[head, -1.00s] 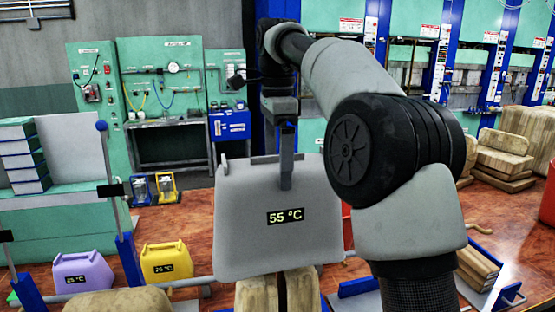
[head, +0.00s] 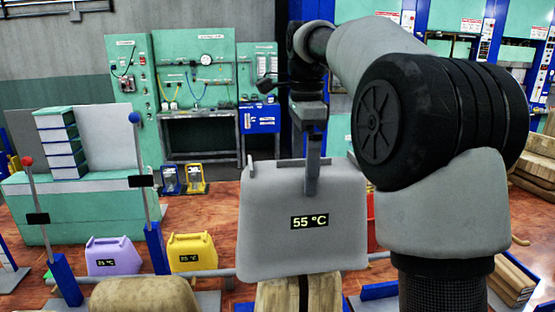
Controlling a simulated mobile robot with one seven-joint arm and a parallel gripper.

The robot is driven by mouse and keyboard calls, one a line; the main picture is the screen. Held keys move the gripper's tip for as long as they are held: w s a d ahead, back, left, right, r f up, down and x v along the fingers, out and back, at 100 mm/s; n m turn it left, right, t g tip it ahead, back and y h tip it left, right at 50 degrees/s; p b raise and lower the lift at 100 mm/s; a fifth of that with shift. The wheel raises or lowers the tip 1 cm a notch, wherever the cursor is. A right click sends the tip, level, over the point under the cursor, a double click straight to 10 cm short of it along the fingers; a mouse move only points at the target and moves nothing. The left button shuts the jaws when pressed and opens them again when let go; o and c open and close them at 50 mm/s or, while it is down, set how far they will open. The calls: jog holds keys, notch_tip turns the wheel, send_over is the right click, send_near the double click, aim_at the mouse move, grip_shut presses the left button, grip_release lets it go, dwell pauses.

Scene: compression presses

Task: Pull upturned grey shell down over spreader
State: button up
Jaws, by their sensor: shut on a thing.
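The grey shell (head: 270,235) hangs in the middle of the head view, its broad face towards me with a display reading 55 °C. My gripper (head: 313,180) comes down from above and is shut on the shell's upper edge. Below the shell stands the spreader (head: 270,298), a tan block-like form in two halves with a dark gap between. The shell's lower edge overlaps the spreader's top in the picture. How far the shell is over it is hidden behind the shell's face.
A purple shell (head: 113,256) and a yellow shell (head: 191,252), both marked about 25 °C, stand at left. A tan block (head: 145,297) lies in front of them. Posts with red and blue knobs (head: 134,118) rise at left. My arm fills the right side.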

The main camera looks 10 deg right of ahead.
jog(key=shift+f, duration=0.35)
notch_tip(320, 180, down, 26)
jog(key=b, duration=1.5)
jog(key=shift+f+b, duration=0.15)
jog(key=shift+b, duration=0.2)
jog(key=shift+s+d+f+b, duration=0.1)
jog(key=shift+f+b, duration=0.2)
jog(key=shift+f, duration=0.25)
jog(key=o, duration=1.3)
notch_tip(320, 180, up, 17)
jog(key=p, duration=0.4)
jog(key=shift+r, duration=0.2)
